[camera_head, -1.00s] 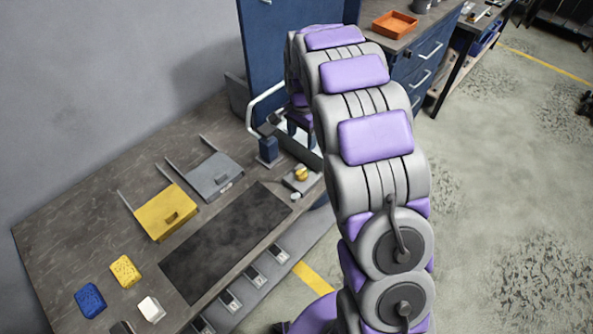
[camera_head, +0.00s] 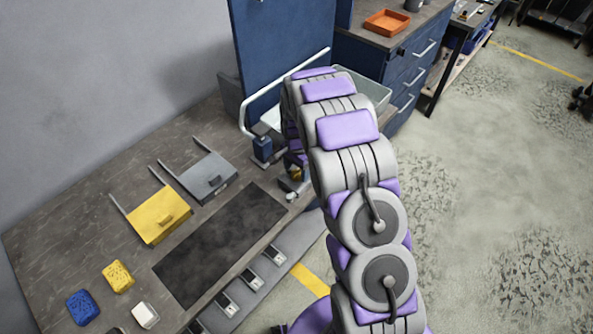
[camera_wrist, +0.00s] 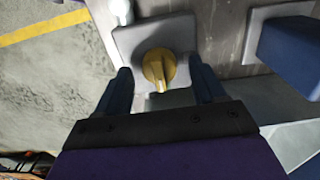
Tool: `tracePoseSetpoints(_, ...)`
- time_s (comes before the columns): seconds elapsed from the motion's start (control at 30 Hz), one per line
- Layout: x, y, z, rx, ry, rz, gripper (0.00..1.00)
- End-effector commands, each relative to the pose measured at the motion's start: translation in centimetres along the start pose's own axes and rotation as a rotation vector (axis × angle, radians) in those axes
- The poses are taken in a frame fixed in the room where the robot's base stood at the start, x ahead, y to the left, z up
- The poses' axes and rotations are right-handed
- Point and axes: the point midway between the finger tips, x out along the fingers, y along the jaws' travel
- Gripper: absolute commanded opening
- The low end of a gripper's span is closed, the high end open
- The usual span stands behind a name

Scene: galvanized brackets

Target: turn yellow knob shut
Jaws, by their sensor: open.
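The yellow knob (camera_wrist: 158,67) sits on a grey square plate (camera_wrist: 130,42) near the table's edge, with its ridge pointing toward my gripper in the wrist view. My gripper (camera_wrist: 160,78) is open, with one dark blue finger on each side of the knob and a gap to it on both sides. I cannot tell whether the fingers are level with the knob or above it. In the head view the knob (camera_head: 296,174) is small and partly covered by my arm.
A blue block-like post (camera_head: 262,149) stands close to the knob; it is at the right in the wrist view (camera_wrist: 292,52). A white cylindrical piece (camera_wrist: 121,10) is beside the plate. A white rail, yellow and grey panels and a dark mat lie around.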

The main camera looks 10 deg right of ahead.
Motion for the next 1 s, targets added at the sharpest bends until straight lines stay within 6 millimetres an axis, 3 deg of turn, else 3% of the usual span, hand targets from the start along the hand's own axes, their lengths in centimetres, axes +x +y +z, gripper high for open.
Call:
tracePoseSetpoints(0.4, 0.84, -0.04, -0.02, -0.001, 0.001, -0.001, 0.69)
tracePoseSetpoints(1.0, 0.80, -0.09, -0.04, -0.001, 0.001, -0.002, 0.13)
